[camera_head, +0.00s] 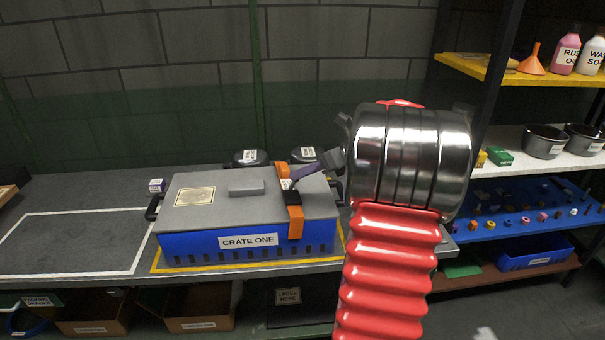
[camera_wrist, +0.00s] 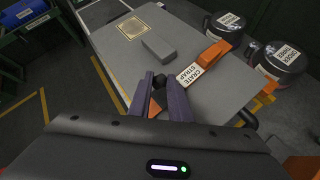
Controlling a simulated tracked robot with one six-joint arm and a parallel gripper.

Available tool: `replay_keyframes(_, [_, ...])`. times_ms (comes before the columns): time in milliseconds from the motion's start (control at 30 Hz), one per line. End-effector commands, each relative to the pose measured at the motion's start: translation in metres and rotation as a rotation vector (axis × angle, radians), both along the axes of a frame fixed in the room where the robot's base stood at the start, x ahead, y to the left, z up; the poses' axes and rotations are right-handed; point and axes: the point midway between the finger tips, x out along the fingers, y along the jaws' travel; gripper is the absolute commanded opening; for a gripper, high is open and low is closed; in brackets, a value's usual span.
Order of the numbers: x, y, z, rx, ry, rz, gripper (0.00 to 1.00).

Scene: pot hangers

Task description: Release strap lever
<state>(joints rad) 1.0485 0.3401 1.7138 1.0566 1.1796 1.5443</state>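The blue crate (camera_head: 243,246) labelled CRATE ONE stands on the bench with its grey lid (camera_head: 215,205) on. An orange strap (camera_head: 296,224) runs over its right part and shows with the CRATE STRAP label (camera_wrist: 189,75) in the wrist view. A black strap lever (camera_head: 292,197) sits on the strap. My gripper (camera_head: 297,181) reaches down to the lever from the upper right. In the wrist view its dark purple fingers (camera_wrist: 161,84) stand apart, with the lever's black end (camera_wrist: 158,81) between their tips. Whether they press on it is unclear.
Lidded black pots (camera_wrist: 220,25) stand behind the crate, close to the strap. A grey handle block (camera_head: 246,187) rises from the lid. A white-outlined area (camera_head: 70,240) on the bench at left is clear. Shelves (camera_head: 525,75) with bottles and pots stand at right.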

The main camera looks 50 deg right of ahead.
Motion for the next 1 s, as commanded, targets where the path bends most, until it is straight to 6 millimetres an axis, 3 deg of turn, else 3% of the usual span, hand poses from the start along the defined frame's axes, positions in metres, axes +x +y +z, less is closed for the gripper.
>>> replay_keyframes(133, [0.0, 0.0, 0.0, -0.001, 0.0, 0.001, 0.28])
replay_keyframes(467, [-0.001, -0.001, 0.002, -0.001, 0.0, 0.0, 0.28])
replay_keyframes(1000, [-0.021, -0.008, 0.017, -0.001, 0.0, 0.0, 0.28])
